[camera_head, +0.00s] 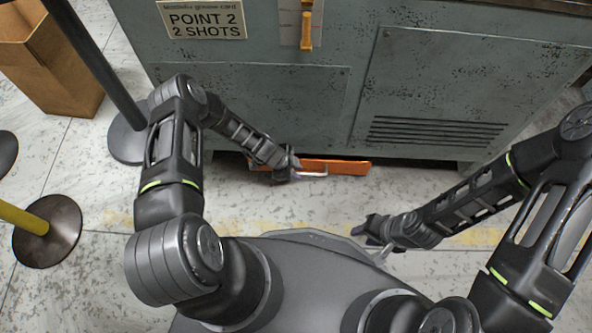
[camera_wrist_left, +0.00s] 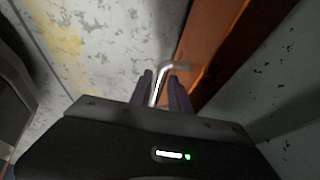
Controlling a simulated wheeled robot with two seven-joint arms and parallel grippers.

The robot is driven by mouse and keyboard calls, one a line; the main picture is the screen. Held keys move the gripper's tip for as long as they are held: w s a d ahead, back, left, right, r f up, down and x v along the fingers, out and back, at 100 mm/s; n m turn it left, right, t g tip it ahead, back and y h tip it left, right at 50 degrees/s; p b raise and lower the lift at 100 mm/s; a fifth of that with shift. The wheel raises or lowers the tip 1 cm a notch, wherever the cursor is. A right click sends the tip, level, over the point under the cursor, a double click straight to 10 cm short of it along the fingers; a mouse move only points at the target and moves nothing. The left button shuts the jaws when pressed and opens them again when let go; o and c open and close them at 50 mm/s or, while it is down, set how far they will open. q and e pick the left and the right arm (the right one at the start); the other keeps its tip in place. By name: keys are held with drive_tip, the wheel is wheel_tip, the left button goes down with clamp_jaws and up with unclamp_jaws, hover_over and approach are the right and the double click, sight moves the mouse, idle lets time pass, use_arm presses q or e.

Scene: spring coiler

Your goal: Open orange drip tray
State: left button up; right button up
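The orange drip tray (camera_head: 342,167) lies low at the foot of the grey-green cabinet, just above the floor. It has a pale metal handle (camera_head: 314,175). My left gripper (camera_head: 296,174) is at the handle's left part. In the left wrist view, the handle (camera_wrist_left: 179,66) runs down between the two fingers of my left gripper (camera_wrist_left: 161,80), beside the orange tray face (camera_wrist_left: 208,52). I cannot tell whether the fingers press on the handle. My right gripper (camera_head: 370,237) is empty above the floor, with its fingers apart.
The cabinet (camera_head: 270,95) fills the back, with a vent at right. A cardboard box (camera_head: 60,70) and a dark post base (camera_head: 128,140) stand at left, with a yellow post (camera_head: 22,218) nearer. Floor in front of the tray is clear.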

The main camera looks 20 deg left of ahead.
use_arm(q)
clamp_jaws()
idle(1.1)
